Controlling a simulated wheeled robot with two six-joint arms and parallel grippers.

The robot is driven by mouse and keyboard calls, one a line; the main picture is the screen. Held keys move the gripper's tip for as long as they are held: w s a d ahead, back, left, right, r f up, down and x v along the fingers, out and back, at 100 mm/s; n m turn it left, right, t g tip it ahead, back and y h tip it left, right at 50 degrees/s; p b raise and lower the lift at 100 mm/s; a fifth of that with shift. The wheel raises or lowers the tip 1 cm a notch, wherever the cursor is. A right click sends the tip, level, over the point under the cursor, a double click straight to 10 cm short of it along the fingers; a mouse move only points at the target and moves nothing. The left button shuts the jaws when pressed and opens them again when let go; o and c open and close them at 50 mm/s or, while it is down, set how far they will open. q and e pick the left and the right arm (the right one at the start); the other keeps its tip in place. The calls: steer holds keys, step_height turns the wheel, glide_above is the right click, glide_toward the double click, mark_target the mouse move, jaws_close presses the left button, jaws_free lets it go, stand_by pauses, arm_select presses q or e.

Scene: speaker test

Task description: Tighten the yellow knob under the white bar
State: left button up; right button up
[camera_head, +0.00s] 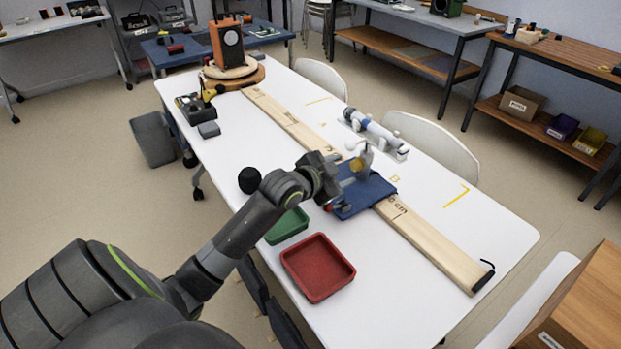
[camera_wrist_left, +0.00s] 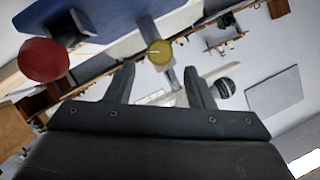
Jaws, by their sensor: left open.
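The yellow knob (camera_wrist_left: 159,52) is round and shows in the left wrist view just beyond the gap between my left fingertips. It also shows in the head view (camera_head: 357,163), small, above a blue base plate (camera_head: 374,193). A pale upright bar (camera_head: 367,157) stands beside the knob; its join to the knob is too small to make out. My left gripper (camera_wrist_left: 159,68) is open, its two fingers spread with nothing between them, close to the knob. In the head view my left gripper (camera_head: 342,178) is over the blue plate, partly hidden by its own wrist. My right gripper is not seen.
A red round knob (camera_wrist_left: 43,60) is at the left in the wrist view. A long wooden beam (camera_head: 435,245) runs under the plate. A red tray (camera_head: 318,267) and a green tray (camera_head: 287,226) lie in front. A white-and-blue cylindrical device (camera_head: 372,130) lies behind.

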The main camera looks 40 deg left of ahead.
arm_select(q)
steer(key=p+v, duration=0.1)
steer(key=v, duration=1.1)
steer(key=shift+f, duration=0.1)
